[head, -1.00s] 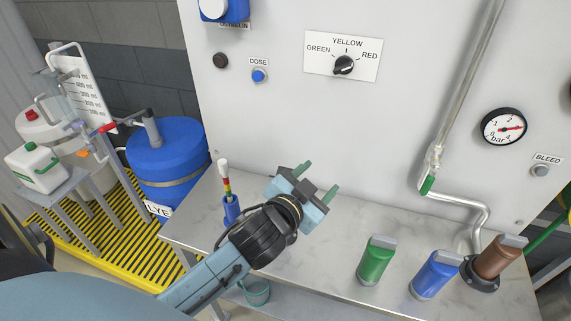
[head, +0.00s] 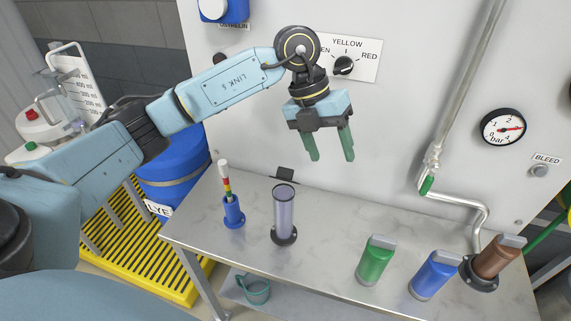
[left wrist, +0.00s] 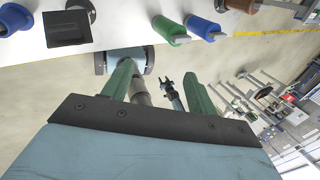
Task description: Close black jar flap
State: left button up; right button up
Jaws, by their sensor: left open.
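The jar (head: 283,213) is a clear cylinder with a dark rim and a black foot, upright on the bench. Its black flap (head: 285,174) stands open behind the mouth, on the wall side. A black square plate (left wrist: 67,28) at the upper left of the left wrist view looks like this flap. My left gripper (head: 331,158) is open and empty, fingers pointing down, above and to the right of the jar, apart from it. Its green fingers also show in the left wrist view (left wrist: 158,85).
A blue holder (head: 233,213) with a striped stick stands left of the jar. Green (head: 375,262), blue (head: 434,277) and brown (head: 494,262) containers stand at the right. The panel with the selector knob (head: 344,65) rises close behind my gripper. Bench between jar and green container is clear.

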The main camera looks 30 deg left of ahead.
aim_at(285, 169)
pick_arm(q)
jog(key=a+r+n+y, duration=0.25)
jog(key=a+y, duration=0.25)
jog(key=a, duration=0.5)
jog(key=f, duration=0.4)
jog(key=f+p, duration=0.1)
jog(key=f, duration=0.3)
jog(key=f+p, duration=0.1)
jog(key=f, duration=0.3)
jog(key=shift+w+f, duration=0.35)
jog(key=shift+f, duration=0.05)
jog(key=shift+c, duration=0.2)
jog(key=c, duration=1)
jog(key=shift+o, duration=0.3)
jog(key=shift+a, duration=0.1)
